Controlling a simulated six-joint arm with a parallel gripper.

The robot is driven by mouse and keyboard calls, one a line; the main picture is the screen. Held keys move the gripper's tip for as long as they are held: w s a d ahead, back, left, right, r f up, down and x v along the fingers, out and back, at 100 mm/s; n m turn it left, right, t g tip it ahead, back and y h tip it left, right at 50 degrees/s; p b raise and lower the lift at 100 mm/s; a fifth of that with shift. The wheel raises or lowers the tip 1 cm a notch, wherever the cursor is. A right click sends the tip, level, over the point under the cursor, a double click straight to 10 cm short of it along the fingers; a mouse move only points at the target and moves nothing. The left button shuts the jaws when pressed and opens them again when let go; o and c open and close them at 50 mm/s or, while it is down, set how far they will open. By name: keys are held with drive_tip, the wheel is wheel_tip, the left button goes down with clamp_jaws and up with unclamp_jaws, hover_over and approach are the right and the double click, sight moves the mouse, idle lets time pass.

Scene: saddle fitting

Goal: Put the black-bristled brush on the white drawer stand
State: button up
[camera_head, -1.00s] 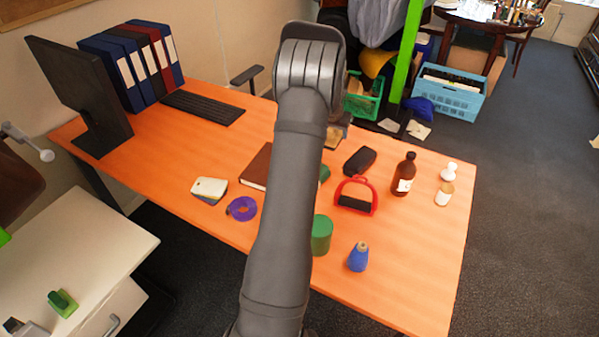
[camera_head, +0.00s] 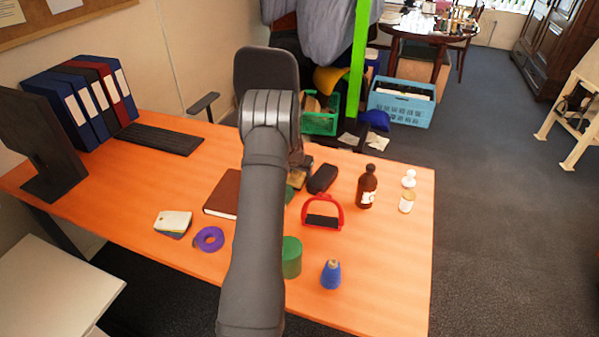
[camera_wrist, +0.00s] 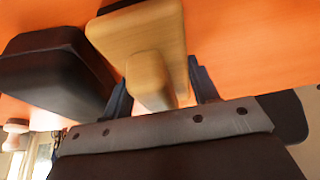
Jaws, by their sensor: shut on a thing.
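The brush (camera_wrist: 140,35) has a pale wooden back with a smaller wooden grip, and a dark edge shows at its far side in the wrist view. My gripper (camera_wrist: 160,90) is shut on the wooden grip, with one dark blue finger on each side. In the head view my forearm hides most of the gripper and brush, near the black case. The white drawer stand (camera_head: 48,296) is at the lower left of the head view, with only part of its top showing.
The black case (camera_wrist: 50,70) lies close beside the brush; it also shows in the head view (camera_head: 322,178).

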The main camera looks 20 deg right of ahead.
drive_tip(key=shift+f, duration=0.1)
drive_tip(key=o, duration=1.2)
drive_tip(key=v, duration=1.1)
drive_tip(key=shift+s+a+r, duration=0.15)
drive_tip(key=shift+r, duration=0.35)
drive_tip(key=c, duration=0.3)
